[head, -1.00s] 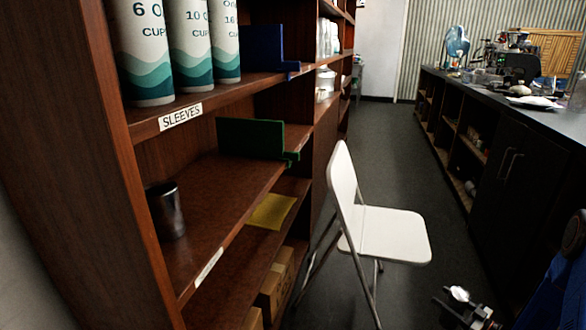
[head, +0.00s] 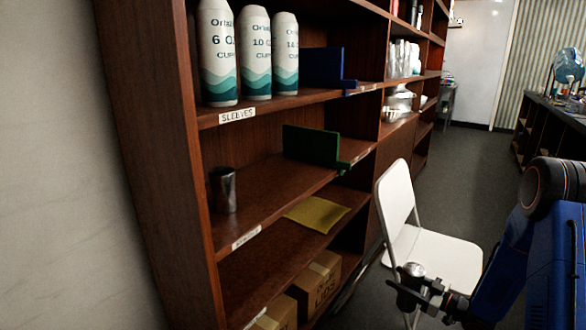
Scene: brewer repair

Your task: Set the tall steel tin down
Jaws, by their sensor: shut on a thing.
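My gripper (head: 428,288) is at the lower right in the head view, in front of the white chair. It is shut on a small dark cylinder with a shiny rounded top, which I take to be the tall steel tin (head: 409,292). The tin is roughly upright in the air, and its lower end is hard to make out. Another steel tin (head: 223,190), dark and shiny, stands upright on the middle shelf (head: 262,196) at the left, well away from my gripper.
A green bracket (head: 311,145) stands farther right on that shelf. Above are several cup sleeves (head: 255,52) and a blue bracket (head: 322,68). A white folding chair (head: 435,252) stands beside the shelving. The middle shelf's front is clear.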

